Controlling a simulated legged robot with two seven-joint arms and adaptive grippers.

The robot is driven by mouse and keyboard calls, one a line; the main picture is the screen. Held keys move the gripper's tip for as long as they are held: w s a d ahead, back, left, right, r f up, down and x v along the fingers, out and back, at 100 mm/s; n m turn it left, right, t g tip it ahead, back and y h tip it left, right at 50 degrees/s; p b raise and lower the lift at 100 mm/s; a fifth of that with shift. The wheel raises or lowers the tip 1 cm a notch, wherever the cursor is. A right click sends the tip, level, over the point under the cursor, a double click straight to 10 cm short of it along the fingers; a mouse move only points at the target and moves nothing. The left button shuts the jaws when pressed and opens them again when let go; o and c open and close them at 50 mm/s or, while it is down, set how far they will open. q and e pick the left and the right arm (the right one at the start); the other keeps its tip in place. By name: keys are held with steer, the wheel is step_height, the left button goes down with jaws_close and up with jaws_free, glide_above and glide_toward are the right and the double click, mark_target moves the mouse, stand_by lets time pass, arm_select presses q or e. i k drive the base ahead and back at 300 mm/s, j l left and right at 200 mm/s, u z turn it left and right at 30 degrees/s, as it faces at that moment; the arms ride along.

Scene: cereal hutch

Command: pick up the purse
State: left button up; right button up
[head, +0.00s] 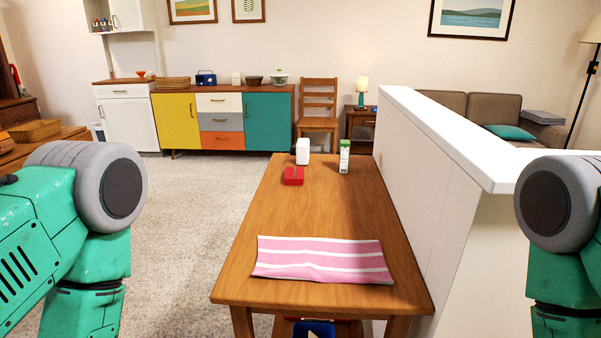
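I cannot pick out a purse with certainty. A small red boxy item (293,176) with a dark upright part on top sits near the far end of the wooden table (330,215); it is too small to tell what it is. A blue item (315,328) with a white part shows below the table's near edge, mostly cut off by the frame. A small blue boxy item (206,79) stands on the far sideboard. My green arms show at the left and right edges. Both grippers are out of view.
A pink-and-white striped cloth (322,260) lies on the table's near end. A white container (302,151) and a green-and-white carton (344,156) stand at its far end. A white half wall (430,180) borders the table's right side. Carpet (190,220) on the left is clear.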

mark_target(294, 175)
steer(key=k, duration=0.65)
steer(key=u, duration=1.85)
steer(key=i+u, duration=0.35)
steer(key=i, duration=0.35)
steer(key=i+l+u, duration=0.35)
steer(key=i, duration=0.3)
steer(key=i+z, duration=0.55)
steer(key=z, duration=0.15)
steer(key=i+j+z, duration=0.1)
steer(key=i+z, duration=0.3)
steer(key=i+l+z, duration=0.15)
steer(key=z, duration=0.2)
steer(key=i+z, duration=0.6)
steer(key=z, duration=0.15)
steer(key=i+z, duration=0.3)
steer(key=i, duration=0.25)
steer(key=i+j+z, duration=0.25)
steer(key=i, duration=0.3)
